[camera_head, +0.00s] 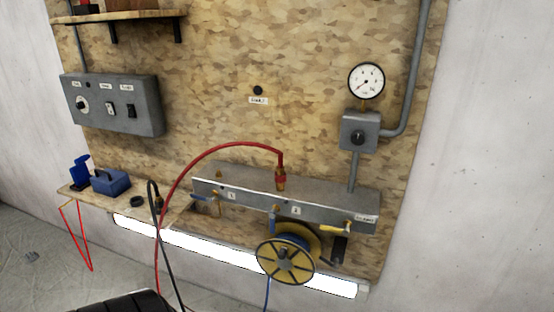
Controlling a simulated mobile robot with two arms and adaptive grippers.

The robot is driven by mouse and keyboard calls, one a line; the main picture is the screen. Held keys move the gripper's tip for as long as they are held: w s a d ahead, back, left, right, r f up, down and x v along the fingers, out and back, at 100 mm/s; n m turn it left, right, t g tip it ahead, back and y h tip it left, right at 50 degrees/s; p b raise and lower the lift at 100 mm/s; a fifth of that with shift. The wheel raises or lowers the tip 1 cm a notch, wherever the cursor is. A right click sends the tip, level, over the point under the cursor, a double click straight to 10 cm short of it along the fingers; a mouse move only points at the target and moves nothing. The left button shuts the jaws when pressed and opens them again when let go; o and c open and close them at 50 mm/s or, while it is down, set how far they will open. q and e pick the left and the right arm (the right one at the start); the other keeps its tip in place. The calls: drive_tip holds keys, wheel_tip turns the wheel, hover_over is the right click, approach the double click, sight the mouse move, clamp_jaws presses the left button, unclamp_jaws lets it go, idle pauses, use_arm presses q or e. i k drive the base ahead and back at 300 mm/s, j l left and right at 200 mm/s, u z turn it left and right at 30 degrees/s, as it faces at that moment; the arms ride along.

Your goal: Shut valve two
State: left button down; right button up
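A grey manifold bar (330,207) is fixed low on the wooden board. Small labels on its front appear to read 1 (231,197) and 2 (296,211). The valve just left of label 2 (273,219) has a blue part pointing down, its lower end close to or behind a cable reel. Whether it is open or shut is hard to tell. The valve left of label 1 (214,197) has a lever pointing left. A third, yellowish valve (345,228) sits at the right end. Neither gripper is in view.
The yellow and blue reel (286,262) stands out in front of the manifold. A red hose (212,152) arches from the manifold's top fitting down left. A gauge (366,82) and grey box (360,132) are above right. A switch box (112,104) and small shelf (75,196) are left.

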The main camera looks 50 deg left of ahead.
sight(272, 215)
drive_tip(key=u, duration=1.5)
